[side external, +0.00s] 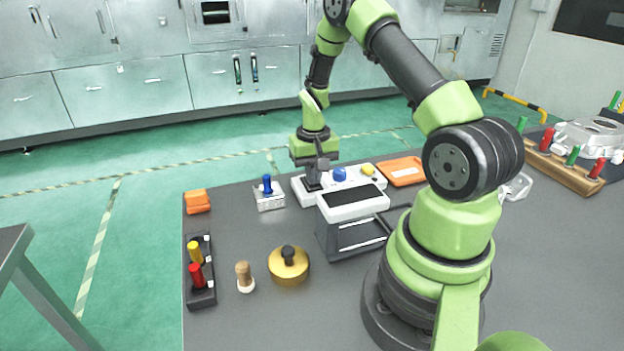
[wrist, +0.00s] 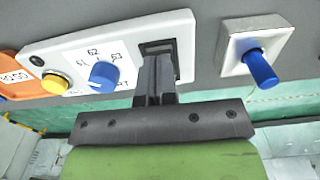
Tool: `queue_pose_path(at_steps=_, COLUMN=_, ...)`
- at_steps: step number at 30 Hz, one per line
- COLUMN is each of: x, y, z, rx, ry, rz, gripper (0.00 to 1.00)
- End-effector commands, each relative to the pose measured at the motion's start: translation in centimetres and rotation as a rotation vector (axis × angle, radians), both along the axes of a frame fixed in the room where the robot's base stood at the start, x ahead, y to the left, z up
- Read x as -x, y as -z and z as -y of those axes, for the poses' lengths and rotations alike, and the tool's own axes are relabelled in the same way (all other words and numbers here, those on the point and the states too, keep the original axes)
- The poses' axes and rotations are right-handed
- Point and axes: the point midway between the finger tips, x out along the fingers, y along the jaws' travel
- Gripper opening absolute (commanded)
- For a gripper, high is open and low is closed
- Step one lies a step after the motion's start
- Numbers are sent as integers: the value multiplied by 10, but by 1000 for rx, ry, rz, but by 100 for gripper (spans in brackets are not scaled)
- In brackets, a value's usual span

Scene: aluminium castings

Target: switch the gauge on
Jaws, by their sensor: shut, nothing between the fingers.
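A white control panel (side external: 305,196) lies on the grey table; it also shows in the wrist view (wrist: 75,47). It bears a blue knob (wrist: 103,76) with printed marks around it, a yellow button (wrist: 55,83) and a dark recessed switch (wrist: 160,46) at one end. My gripper (wrist: 155,68) is shut and empty, its fingertips over the dark switch. The fingers hide part of the switch, and I cannot tell whether they touch it or which way it is set. In the side view my gripper (side external: 314,180) points down at the panel's left end.
A blue-handled lever on a pale block (side external: 269,198) stands left of the panel. A box with a dark screen (side external: 353,198) stands in front. An orange tray (side external: 401,171), brass lidded pot (side external: 289,266), wooden-handled stamp (side external: 244,276) and black rack (side external: 205,298) are around.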

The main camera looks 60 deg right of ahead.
Motion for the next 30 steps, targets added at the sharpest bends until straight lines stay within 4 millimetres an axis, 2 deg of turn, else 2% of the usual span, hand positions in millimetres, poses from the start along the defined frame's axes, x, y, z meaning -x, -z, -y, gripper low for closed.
queue_pose_path(at_steps=11, x=0, y=0, z=0, rx=1, ry=0, rz=1, gripper=0)
queue_pose_path(at_steps=30, x=0, y=-53, z=0, rx=1, ry=0, rz=2, gripper=0)
